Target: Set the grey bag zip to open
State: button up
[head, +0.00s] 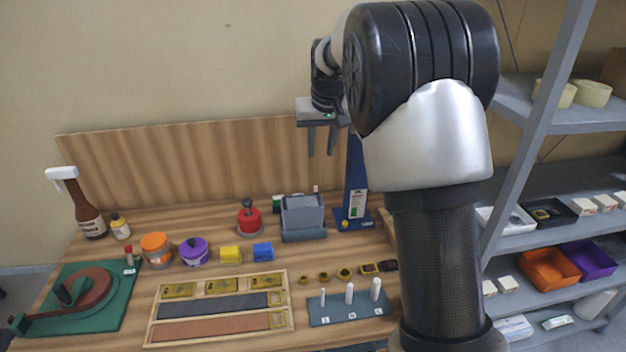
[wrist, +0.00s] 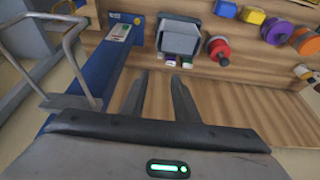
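A grey, box-shaped thing (head: 303,214) with an open-looking top stands at the back of the bench, and it also shows in the wrist view (wrist: 181,40). It may be the grey bag, but I cannot make out a zip on it or the zip's state. My gripper (head: 321,152) is raised above the back of the bench, pointing down, a little right of the grey thing and apart from it. In the wrist view its two fingers (wrist: 160,77) stand apart with nothing between them.
A blue upright stand (head: 356,185) rises just right of the grey thing. A red knobbed object (head: 249,219) stands to its left. A wooden tray (head: 222,308) and a grey peg block (head: 348,308) lie in front. Metal shelves (head: 540,120) stand at the right.

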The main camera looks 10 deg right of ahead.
aim_at(316, 190)
jog(key=p+x, duration=0.1)
jog(key=x, duration=1.5)
jog(key=shift+s+f, duration=0.1)
jog(key=shift+f, duration=0.05)
grip_shut()
dwell(0.7)
